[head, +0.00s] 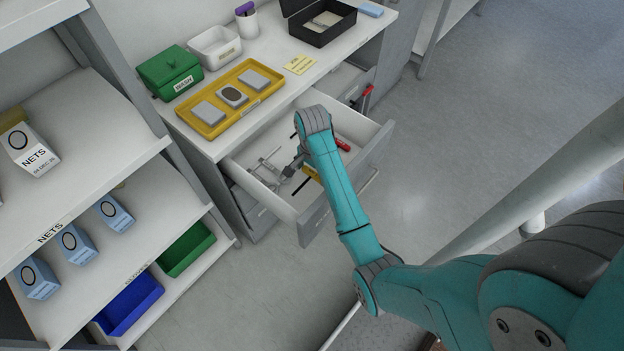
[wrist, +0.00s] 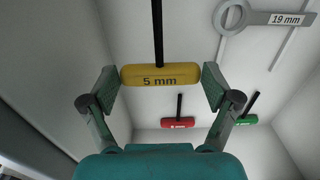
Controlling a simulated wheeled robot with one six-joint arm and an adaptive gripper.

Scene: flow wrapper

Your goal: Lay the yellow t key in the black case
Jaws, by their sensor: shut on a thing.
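The yellow t key (wrist: 162,76) has a yellow handle marked "5 mm" and a black shaft. In the wrist view its handle lies between the two fingers of my gripper (wrist: 160,82), which is shut on the handle's ends. In the head view my gripper (head: 293,172) is inside the open drawer, and only a bit of the yellow t key (head: 312,172) shows past my arm. I cannot tell whether the key still touches the drawer floor. The black case (head: 326,38) stands open at the back of the counter, with a pale label or sheet inside.

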